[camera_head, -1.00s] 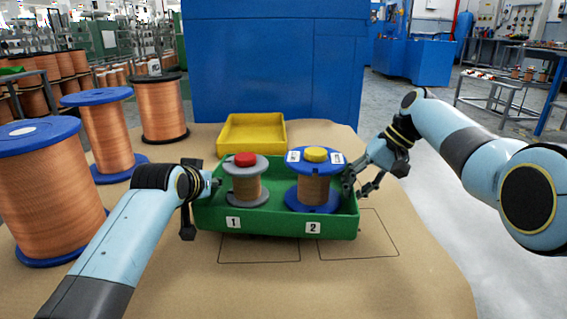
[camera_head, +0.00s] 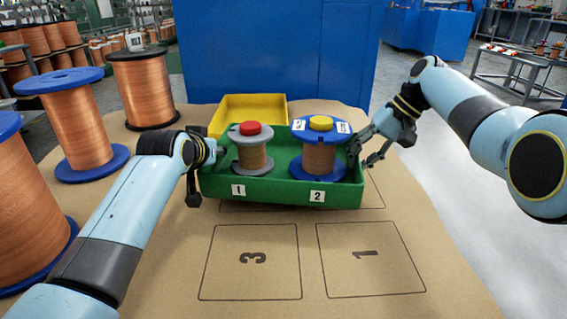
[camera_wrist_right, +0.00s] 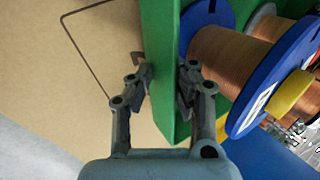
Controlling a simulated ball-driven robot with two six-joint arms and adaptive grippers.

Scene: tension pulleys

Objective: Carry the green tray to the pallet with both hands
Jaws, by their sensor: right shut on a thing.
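The green tray (camera_head: 260,190) is held above or on the brown table surface; I cannot tell which. It carries a grey spool (camera_head: 252,162) with a red cap at label 1 and a blue-flanged copper spool (camera_head: 319,158) with a yellow cap at label 2. My right gripper (camera_head: 362,158) is shut on the tray's right wall; in the right wrist view, its fingers (camera_wrist_right: 160,92) are on both sides of the green wall (camera_wrist_right: 160,50). My left gripper (camera_head: 213,153) is at the tray's left wall; its fingertips are mostly hidden, so its grip is unclear.
A yellow tray (camera_head: 250,101) lies just behind the green tray, partly hidden. Large copper spools (camera_head: 80,125) stand on the left. A blue cabinet (camera_head: 275,50) rises behind.

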